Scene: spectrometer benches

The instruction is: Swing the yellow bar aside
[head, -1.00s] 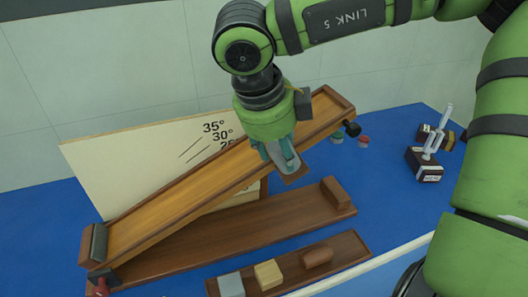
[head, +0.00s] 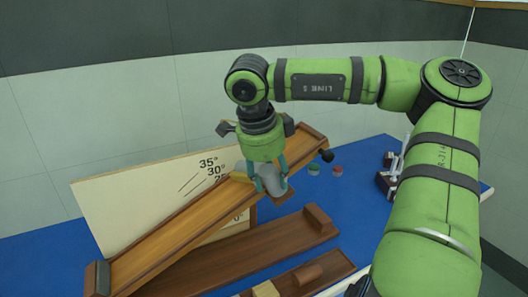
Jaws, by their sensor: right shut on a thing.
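A wooden ramp (head: 190,229) slants up to the right in front of an angle board (head: 140,203). A small yellow piece (head: 240,177) shows at the ramp's upper part, just left of my right gripper; it may be the yellow bar, and most of it is hidden. My right gripper (head: 270,182) points down over the upper ramp. Its teal fingers are shut on a grey thing (head: 271,179), whose lower part is close to the ramp; I cannot tell whether it touches. My left gripper is out of view.
A black knob (head: 327,156) sticks out at the ramp's upper right end. A lower wooden track (head: 250,258) and a tray with blocks (head: 338,264) lie in front. Small red-and-green pots (head: 337,170) and a dark-based device (head: 388,182) stand to the right.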

